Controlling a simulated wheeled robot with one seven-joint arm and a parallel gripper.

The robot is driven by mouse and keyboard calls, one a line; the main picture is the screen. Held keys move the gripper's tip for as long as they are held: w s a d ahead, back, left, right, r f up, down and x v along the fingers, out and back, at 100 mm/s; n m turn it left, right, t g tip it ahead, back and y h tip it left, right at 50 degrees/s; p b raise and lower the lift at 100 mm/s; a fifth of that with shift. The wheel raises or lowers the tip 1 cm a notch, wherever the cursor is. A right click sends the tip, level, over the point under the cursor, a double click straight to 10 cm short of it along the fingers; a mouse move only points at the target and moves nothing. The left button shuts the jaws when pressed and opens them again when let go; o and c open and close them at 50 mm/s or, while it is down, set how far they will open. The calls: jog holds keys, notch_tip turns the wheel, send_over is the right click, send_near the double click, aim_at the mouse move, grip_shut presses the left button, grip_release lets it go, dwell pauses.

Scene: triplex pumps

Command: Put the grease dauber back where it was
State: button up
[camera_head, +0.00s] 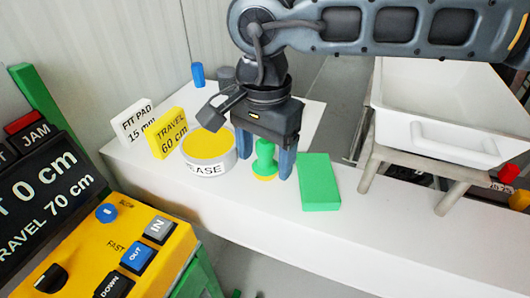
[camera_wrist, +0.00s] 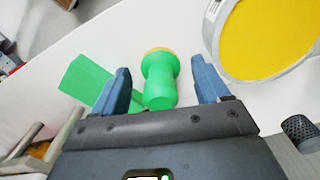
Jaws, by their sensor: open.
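The green grease dauber (camera_head: 264,158) stands upright on the white bench, its yellowish tip at the bottom. It also shows between the blue fingers in the wrist view (camera_wrist: 160,80). My gripper (camera_head: 265,160) is open, with one finger on each side of the dauber; a gap shows beside each finger in the wrist view (camera_wrist: 164,85). The round grease tin (camera_head: 208,147), with yellow grease inside and a partly hidden label, stands just left of the dauber. It also shows at the upper right of the wrist view (camera_wrist: 265,35).
A green block (camera_head: 320,182) lies just right of my gripper. Small signs, "TRAVEL 60 cm" (camera_head: 167,135) and "FIT PAD 15 mm" (camera_head: 135,122), stand left of the tin. A white tub (camera_head: 440,110) stands at the right. A yellow control box (camera_head: 110,250) is at the front left.

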aim_at(265, 142)
notch_tip(265, 142, up, 12)
jog(key=shift+f+b, duration=0.15)
jog(key=shift+b, duration=0.85)
jog(key=shift+s, duration=0.1)
